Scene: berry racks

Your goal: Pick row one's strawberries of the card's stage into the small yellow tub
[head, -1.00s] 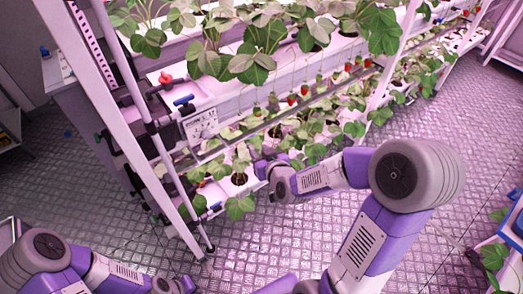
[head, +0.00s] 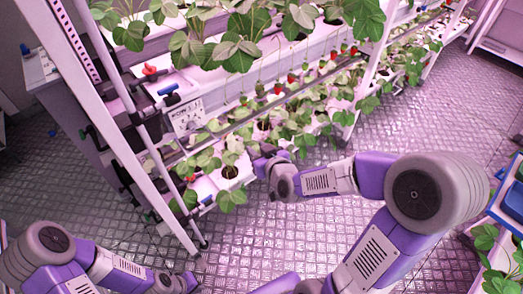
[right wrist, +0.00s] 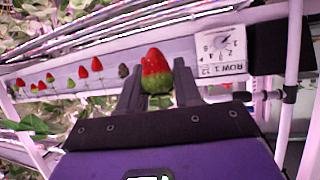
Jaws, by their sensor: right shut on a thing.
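My right gripper (right wrist: 158,88) is shut on a strawberry (right wrist: 156,66) in the right wrist view. That strawberry is red on its upper part and green on its lower part. In the head view my right gripper (head: 266,165) is beside the rack's lower plants, its fingers unclear. More row strawberries (right wrist: 97,64), red and green, hang along the white gutter; they also show in the head view (head: 278,88). The row 1 card (right wrist: 221,50) with a dial picture is on the rack end, also in the head view (head: 187,114). My left gripper (head: 178,283) is low, its fingers not visible. No yellow tub shows.
The rack's white post (head: 135,150) stands left of my right gripper. Leafy plants (head: 229,172) fill the lower shelf. A blue-edged container (head: 507,203) and more leaves are at the right edge. The metal floor (head: 265,235) is open between my arms.

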